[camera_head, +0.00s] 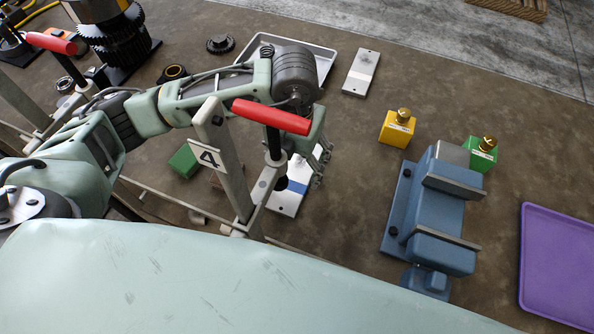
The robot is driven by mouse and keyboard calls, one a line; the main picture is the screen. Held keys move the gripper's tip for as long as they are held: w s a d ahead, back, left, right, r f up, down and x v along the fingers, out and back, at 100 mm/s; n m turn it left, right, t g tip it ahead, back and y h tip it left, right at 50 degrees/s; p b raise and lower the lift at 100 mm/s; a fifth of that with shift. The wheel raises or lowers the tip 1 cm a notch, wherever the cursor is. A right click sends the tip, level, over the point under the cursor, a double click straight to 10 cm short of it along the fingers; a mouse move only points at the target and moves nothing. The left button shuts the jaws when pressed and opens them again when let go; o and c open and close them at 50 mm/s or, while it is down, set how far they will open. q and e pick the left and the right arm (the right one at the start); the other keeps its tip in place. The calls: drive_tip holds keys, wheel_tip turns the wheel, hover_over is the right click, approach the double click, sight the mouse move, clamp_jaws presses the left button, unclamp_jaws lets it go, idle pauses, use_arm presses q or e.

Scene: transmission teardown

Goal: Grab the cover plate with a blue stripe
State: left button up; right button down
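A light cover plate (284,204) with a blue stripe lies on the brown table near the middle, partly hidden behind a red-handled clamp and my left gripper. My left gripper (320,168) points down over the right side of this plate. Its fingers are small and partly covered by its own body, so I cannot tell whether they are open or whether they touch the plate. My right gripper is not in view.
A grey tray (328,55) lies behind. A blue machine (437,212), yellow block (397,130), green block (481,154) and purple tray (558,262) are to the right.

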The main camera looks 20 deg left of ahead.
sight(297, 174)
use_arm(q)
drive_tip(key=shift+d+f+p, duration=0.15)
drive_tip(key=shift+f+p, duration=0.45)
drive_tip(key=shift+f, duration=1.25)
drive_tip(key=shift+r, duration=0.1)
drive_tip(key=c, duration=1.9)
